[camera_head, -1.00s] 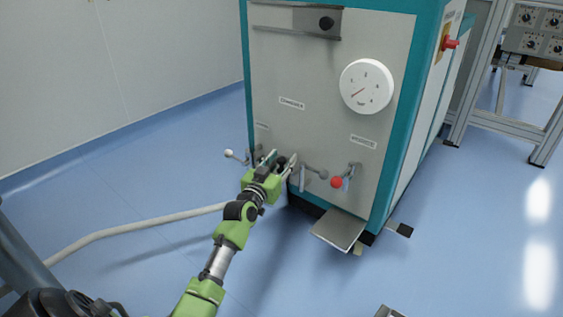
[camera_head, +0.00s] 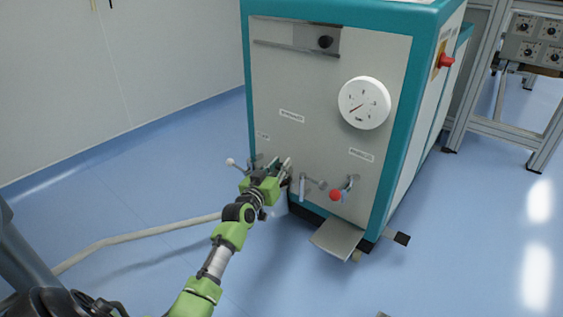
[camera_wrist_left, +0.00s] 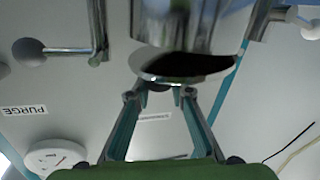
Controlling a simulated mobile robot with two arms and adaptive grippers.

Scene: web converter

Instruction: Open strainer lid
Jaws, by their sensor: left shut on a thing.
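My left gripper (camera_head: 279,166) is at the lower front of the grey and teal machine (camera_head: 320,110), left of the metal valve handles. In the left wrist view its fingers (camera_wrist_left: 162,95) converge on the strainer lid (camera_wrist_left: 160,77), a round metal disc at the end of a shiny cylinder, the strainer body (camera_wrist_left: 175,25). The gripper is shut on the lid. A dark gap shows between lid and cylinder. The part held between the fingertips is mostly hidden. In the head view the gripper covers the strainer. My right gripper is not in view.
A red-knobbed valve (camera_head: 337,194) and a grey-knobbed lever (camera_head: 314,184) are close right of the gripper. A white-knobbed lever (camera_head: 236,163) is on its left. A round gauge (camera_head: 364,103) is above. A metal plate (camera_head: 338,238) juts out low. A pale hose (camera_head: 140,233) crosses the floor.

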